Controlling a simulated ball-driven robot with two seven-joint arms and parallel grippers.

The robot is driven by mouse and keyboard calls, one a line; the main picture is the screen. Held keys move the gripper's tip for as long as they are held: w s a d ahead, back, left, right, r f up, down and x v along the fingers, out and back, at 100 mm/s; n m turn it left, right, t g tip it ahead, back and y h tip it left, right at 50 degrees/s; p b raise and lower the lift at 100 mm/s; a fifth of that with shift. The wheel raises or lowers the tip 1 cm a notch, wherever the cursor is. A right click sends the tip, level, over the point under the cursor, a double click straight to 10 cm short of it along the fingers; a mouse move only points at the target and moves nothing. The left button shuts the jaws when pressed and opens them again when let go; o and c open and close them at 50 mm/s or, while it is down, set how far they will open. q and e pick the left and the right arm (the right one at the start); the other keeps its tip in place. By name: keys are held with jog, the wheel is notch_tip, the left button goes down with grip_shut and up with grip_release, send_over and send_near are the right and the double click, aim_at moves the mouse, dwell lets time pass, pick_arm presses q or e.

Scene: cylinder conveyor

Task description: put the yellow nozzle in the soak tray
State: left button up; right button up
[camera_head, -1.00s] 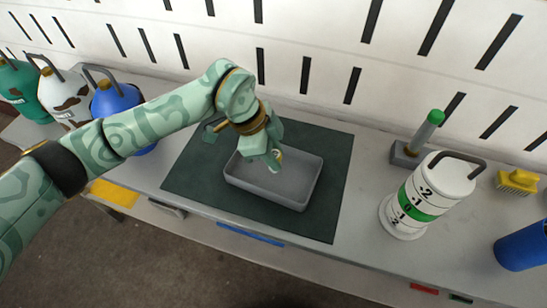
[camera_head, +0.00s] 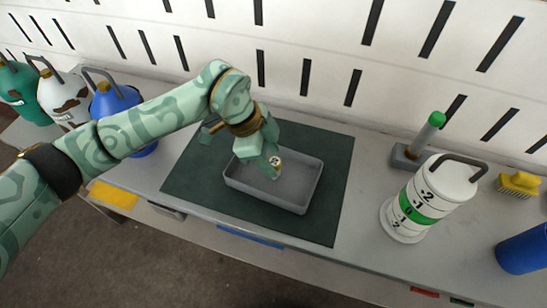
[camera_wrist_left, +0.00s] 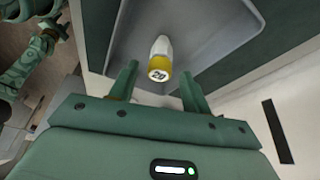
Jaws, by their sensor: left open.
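The yellow nozzle (camera_wrist_left: 160,66) has a pale tip and a yellow end marked 20. In the left wrist view it is between and just beyond the fingertips, against the grey tray floor. In the head view its round end (camera_head: 275,161) shows beside the fingers. I cannot tell whether it touches the tray floor. The soak tray (camera_head: 262,196) is a grey, shallow, open box on a dark green mat. My left gripper (camera_head: 268,170) reaches down into it; in the left wrist view its fingers (camera_wrist_left: 160,82) are spread, with gaps beside the nozzle.
The dark mat (camera_head: 187,180) lies on a grey bench against a slotted wall. At left stand a blue jug (camera_head: 112,102), a white jug (camera_head: 62,98) and a green one. At right are a white weight stack (camera_head: 440,187), a green-topped post (camera_head: 425,137), a yellow brush (camera_head: 518,182) and a blue cylinder.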

pick_arm(q)
jog(key=p+v, duration=0.3)
jog(key=v, duration=0.7)
pick_arm(e)
jog(key=r, duration=0.1)
jog(key=w+r, duration=0.1)
jog(key=r, duration=0.1)
jog(key=shift+w+r, duration=0.15)
jog(key=shift+w, duration=0.05)
pick_arm(q)
jog(key=shift+a, duration=0.1)
pick_arm(e)
jog(key=shift+a, duration=0.1)
